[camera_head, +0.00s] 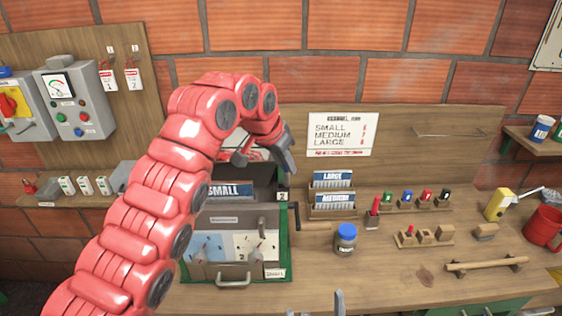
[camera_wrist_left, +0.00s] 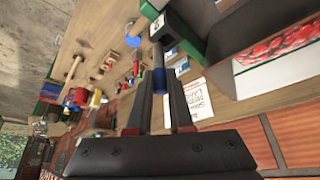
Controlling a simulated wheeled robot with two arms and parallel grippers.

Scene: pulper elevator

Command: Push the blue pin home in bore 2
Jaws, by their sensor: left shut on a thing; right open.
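My left gripper (camera_head: 285,158) is raised above the right side of a green-framed machine (camera_head: 283,235) labelled SMALL. In the left wrist view its two fingers (camera_wrist_left: 159,88) are shut on the blue pin (camera_wrist_left: 158,82), which lies along the fingers. The pin's far end points toward a dark block (camera_wrist_left: 180,35) with a white label; I cannot tell whether they touch. A small tag marked 2 (camera_head: 282,196) sits on the machine below my left gripper. The opening of bore 2 is not clearly visible. My right gripper (camera_head: 316,308) is open, only its tips showing at the bottom edge.
The blue-lidded jar (camera_head: 345,240) stands right of the machine. Label holders (camera_head: 333,204) and small coloured blocks on racks (camera_head: 426,237) stand on the wooden bench. A red mug (camera_head: 543,227) is at the far right. The bench (camera_head: 400,285) is clear at its front middle.

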